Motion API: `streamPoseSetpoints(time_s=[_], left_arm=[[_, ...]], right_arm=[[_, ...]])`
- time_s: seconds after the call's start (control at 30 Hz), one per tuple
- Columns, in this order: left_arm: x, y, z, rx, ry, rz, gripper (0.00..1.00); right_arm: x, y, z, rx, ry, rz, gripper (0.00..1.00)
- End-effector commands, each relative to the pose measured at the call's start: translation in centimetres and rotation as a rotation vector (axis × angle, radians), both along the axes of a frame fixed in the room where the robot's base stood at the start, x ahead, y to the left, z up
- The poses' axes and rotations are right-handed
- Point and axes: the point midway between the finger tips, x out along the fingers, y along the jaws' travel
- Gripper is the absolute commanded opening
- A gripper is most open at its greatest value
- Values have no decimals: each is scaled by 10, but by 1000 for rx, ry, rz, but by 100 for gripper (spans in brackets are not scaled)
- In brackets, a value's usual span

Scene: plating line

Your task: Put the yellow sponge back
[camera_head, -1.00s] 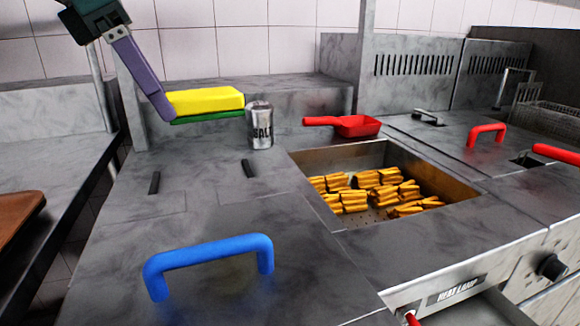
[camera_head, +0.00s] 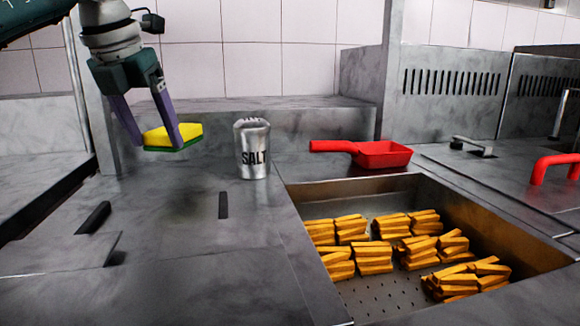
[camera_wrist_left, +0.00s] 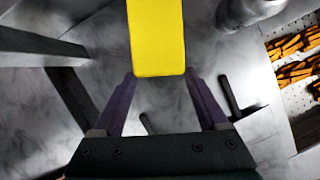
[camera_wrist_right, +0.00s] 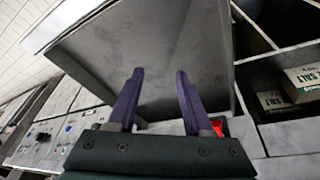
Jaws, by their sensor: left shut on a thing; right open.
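The yellow sponge (camera_head: 185,131) has a green underside and is held up left of the salt shaker, above the grey counter. My left gripper (camera_head: 160,142) is shut on it, with a purple finger on either side. In the left wrist view the sponge (camera_wrist_left: 156,38) shows its yellow face and sticks out beyond the fingers (camera_wrist_left: 160,78). My right gripper is outside the head view. In the right wrist view the right gripper (camera_wrist_right: 160,74) is open with nothing between its fingers, facing a grey metal surface.
The salt shaker (camera_head: 252,150) stands on the counter (camera_head: 180,215). A red scoop (camera_head: 380,154) lies behind the fry bin (camera_head: 350,205), which holds several bundles of fries (camera_head: 372,258). A raised ledge (camera_head: 290,115) runs along the back. Boxes (camera_wrist_right: 292,88) sit on a shelf at the right wrist view's right.

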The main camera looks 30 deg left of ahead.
Motion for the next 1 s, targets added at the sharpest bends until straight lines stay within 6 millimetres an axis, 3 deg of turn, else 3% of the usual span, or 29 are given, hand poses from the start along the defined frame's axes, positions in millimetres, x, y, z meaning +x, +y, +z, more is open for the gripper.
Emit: streamPoseSetpoints(time_s=[0.03, 0.27, 0.43, 0.7, 0.73, 0.9, 1.0], left_arm=[[-1, 0, -12, -1, 3, -1, 24], [0, -1, -33, -1, 0, -3, 24], [0, -1, -58, -3, 2, -3, 24], [0, 0, -62, -1, -1, -3, 24], [0, 0, -62, -1, -1, -3, 78], [0, -1, -62, -1, -1, -3, 97], [0, -1, -62, -1, -1, -3, 100]], right_arm=[[-2, 0, -5, 0, 5, 0, 51], [-5, 0, -9, 0, 13, 0, 51], [-4, 0, -14, 0, 12, 0, 51], [-4, 0, -13, -1, 10, 1, 51], [-3, 0, -13, -1, 10, 1, 51], [-3, -1, -13, -3, 9, 2, 51], [-3, -1, -13, -5, 8, 4, 51]])
